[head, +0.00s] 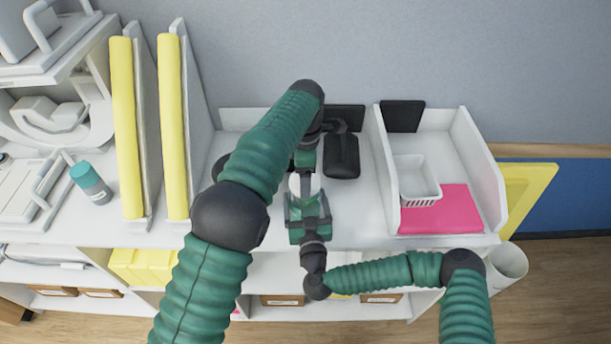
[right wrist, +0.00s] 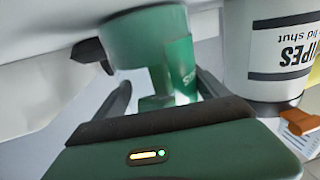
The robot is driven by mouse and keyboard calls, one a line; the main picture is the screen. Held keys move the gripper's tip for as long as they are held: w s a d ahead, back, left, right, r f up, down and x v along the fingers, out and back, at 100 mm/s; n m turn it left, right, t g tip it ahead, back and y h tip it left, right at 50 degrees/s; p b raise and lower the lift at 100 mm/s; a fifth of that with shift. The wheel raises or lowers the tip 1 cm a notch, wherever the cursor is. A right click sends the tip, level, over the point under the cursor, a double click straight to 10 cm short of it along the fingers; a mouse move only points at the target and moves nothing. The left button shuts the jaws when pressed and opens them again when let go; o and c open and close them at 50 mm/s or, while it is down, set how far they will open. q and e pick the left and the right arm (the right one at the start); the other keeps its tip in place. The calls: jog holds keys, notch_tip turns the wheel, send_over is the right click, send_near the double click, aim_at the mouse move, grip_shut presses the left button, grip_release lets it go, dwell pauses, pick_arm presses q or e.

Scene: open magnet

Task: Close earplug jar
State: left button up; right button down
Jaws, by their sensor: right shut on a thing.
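My right gripper (right wrist: 163,92) is shut on the earplug jar, a green, partly see-through body (right wrist: 182,68) with pale lettering, standing between its dark fingers in the right wrist view. A wider green round part (right wrist: 148,38) shows above it; I cannot tell whether it is the lid or part of my left gripper. In the head view my right gripper (head: 308,207) reaches up from the front edge of the white counter. A pale round part (head: 303,185) shows just beyond it. My left gripper (head: 305,160) is just above that, mostly hidden by its arm; its fingers cannot be made out.
A white canister (right wrist: 275,45) marked "WIPES" stands close to the right of the jar. A black rounded object (head: 342,157) is right of my left gripper. A divided bay holds a white basket (head: 416,180) and pink sheet (head: 440,210).

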pick_arm(q)
jog(key=m, duration=0.5)
jog(key=shift+c, duration=0.2)
jog(key=m, duration=0.6)
jog(key=shift+w+a+m, duration=0.1)
jog(key=shift+m, duration=0.3)
jog(key=m, duration=0.9)
jog(key=shift+m, duration=0.3)
jog(key=m, duration=0.6)
pick_arm(e)
jog(key=shift+a, duration=0.1)
pick_arm(q)
jog(key=m, duration=0.7)
jog(key=o, duration=1.2)
jog(key=shift+c, duration=0.2)
jog(key=o, duration=0.4)
jog(key=shift+c, duration=0.2)
